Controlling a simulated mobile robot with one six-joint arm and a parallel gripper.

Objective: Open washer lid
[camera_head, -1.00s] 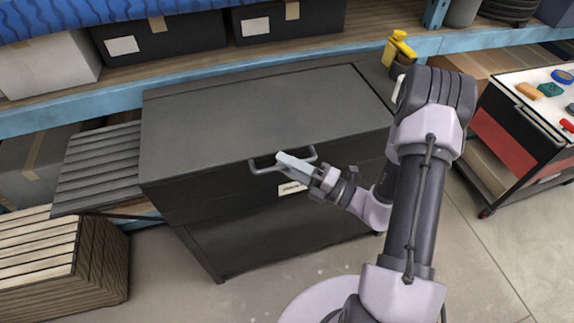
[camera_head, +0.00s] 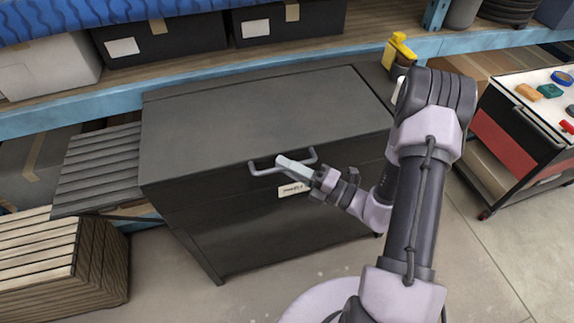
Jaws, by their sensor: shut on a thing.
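The washer is a dark grey box-like cabinet in the middle of the view, with a flat lid (camera_head: 255,115) on top. A grey bar handle (camera_head: 263,167) runs along the lid's front edge. My gripper (camera_head: 283,163) reaches in from the right and is shut on the handle near its middle. The lid lies flat with no clear gap along its front. A small white label (camera_head: 293,190) is on the front face below the handle. The fingers hide part of the handle.
A blue-edged shelf (camera_head: 60,120) with dark boxes stands behind. A slatted wooden crate (camera_head: 100,265) is at the lower left, beside a grey slatted panel (camera_head: 98,170). A tool cart (camera_head: 505,135) stands at the right. Bare floor (camera_head: 490,265) shows at the lower right.

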